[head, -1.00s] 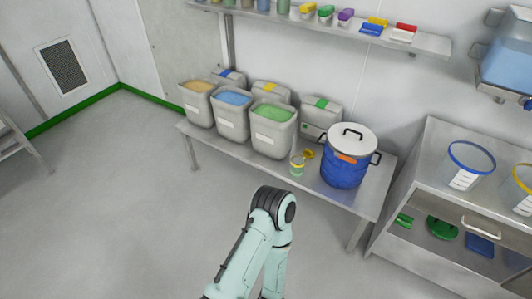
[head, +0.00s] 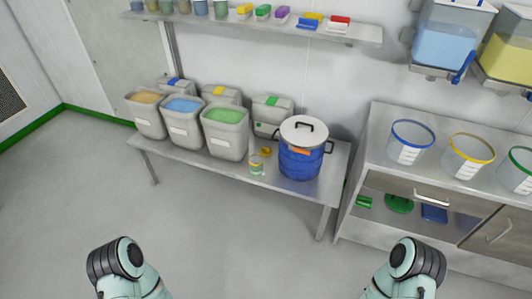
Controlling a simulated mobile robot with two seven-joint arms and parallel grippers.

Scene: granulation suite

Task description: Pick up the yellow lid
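I cannot pick out a yellow lid with certainty. A small yellow object (head: 265,151) lies on the low steel bench (head: 270,178), behind a small cup with a yellow-green band (head: 256,164); its shape is too small to tell. Small yellow items also sit on the wall shelf, one at the left (head: 244,10) and one by a blue piece (head: 313,16). A clear bucket with a yellow rim (head: 470,160) stands on the right counter and looks open. Only upper parts of my two arms show at the bottom edge; both grippers are out of view.
A blue drum with a white lid (head: 303,131) stands on the bench, right of several open grey bins (head: 226,143). The right counter (head: 375,135) holds clear buckets, with a green round piece (head: 399,203) and blue piece (head: 434,213) below. Floor before the bench is clear.

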